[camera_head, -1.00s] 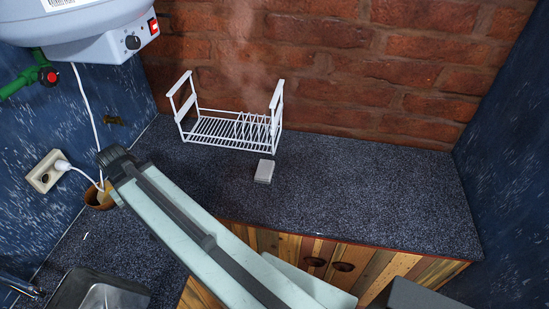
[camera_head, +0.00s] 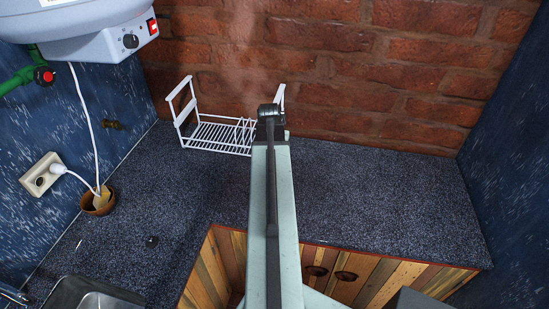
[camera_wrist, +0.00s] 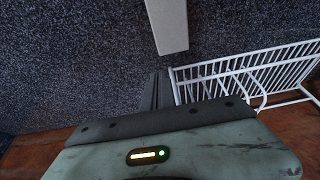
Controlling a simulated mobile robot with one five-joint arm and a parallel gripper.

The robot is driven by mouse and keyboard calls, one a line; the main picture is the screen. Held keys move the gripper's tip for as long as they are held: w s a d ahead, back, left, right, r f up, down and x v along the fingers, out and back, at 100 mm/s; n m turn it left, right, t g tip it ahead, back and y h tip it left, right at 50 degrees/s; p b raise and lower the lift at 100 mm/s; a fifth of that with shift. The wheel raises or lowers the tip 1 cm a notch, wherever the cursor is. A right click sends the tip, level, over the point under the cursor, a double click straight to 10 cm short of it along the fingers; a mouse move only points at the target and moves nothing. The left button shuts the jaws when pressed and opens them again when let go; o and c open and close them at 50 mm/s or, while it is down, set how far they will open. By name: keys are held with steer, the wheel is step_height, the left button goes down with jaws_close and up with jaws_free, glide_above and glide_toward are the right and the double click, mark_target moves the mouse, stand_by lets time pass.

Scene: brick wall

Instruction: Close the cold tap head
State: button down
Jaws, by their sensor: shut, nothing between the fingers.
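At the lower left edge of the head view, part of a metal tap (camera_head: 14,294) shows beside the sink (camera_head: 68,292). Its heads are cut off or too small to make out, so I cannot tell which is cold or how it is turned. My gripper (camera_wrist: 157,82) is shut and empty in the wrist view, above the counter beside the white dish rack (camera_wrist: 245,78). It is far from both taps. In the head view my arm hides it.
A red valve knob (camera_head: 44,76) on a green pipe sits beside the water heater (camera_head: 95,35). The right counter is clear.

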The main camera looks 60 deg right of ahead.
steer(key=b+x, duration=0.7)
steer(key=x, duration=0.2)
steer(key=shift+f+b, duration=0.1)
steer(key=shift+b, duration=0.25)
